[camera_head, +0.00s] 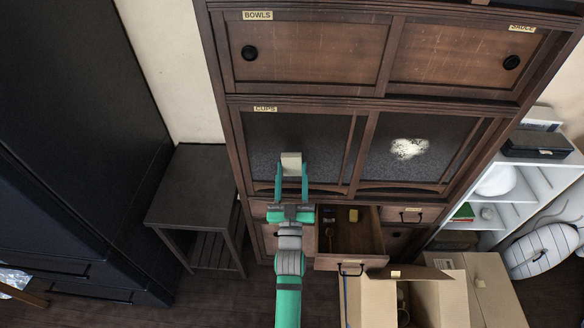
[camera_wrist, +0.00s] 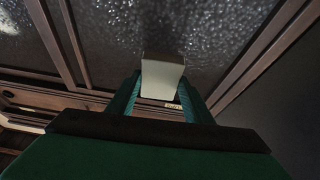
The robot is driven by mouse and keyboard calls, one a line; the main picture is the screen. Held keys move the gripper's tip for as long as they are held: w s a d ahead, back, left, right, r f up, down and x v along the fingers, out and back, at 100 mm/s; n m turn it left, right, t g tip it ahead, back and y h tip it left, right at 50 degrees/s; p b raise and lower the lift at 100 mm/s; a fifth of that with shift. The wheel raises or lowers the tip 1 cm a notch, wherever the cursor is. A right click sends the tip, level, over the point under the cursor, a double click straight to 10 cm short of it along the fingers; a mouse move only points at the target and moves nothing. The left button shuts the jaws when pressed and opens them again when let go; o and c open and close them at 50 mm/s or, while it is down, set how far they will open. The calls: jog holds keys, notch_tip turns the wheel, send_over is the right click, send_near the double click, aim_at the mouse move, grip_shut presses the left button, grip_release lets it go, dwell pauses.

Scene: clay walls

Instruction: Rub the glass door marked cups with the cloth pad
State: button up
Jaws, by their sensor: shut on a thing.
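The glass door marked cups (camera_head: 270,140) is the left one of two dark textured glass doors in the wooden cabinet. Its label (camera_head: 265,109) is on the frame above it. My gripper (camera_head: 291,168) is shut on a pale block-shaped cloth pad (camera_head: 291,158), in front of the lower middle of that door. In the wrist view the pad (camera_wrist: 162,75) stands between the green fingers, with the speckled glass (camera_wrist: 190,35) behind it. I cannot tell whether the pad touches the glass.
The right glass door (camera_head: 425,145) has a whitish patch (camera_head: 408,148). Below, a drawer (camera_head: 352,235) stands open with small things inside. An open cardboard box (camera_head: 440,300) is in front at the lower right. A dark side table (camera_head: 190,185) stands left of the cabinet.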

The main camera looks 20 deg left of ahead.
dwell(0.3)
jog(key=shift+s+d, duration=0.25)
jog(key=shift+s, duration=0.5)
jog(key=shift+s+d, duration=0.2)
jog(key=shift+s, duration=0.5)
jog(key=shift+w, duration=0.1)
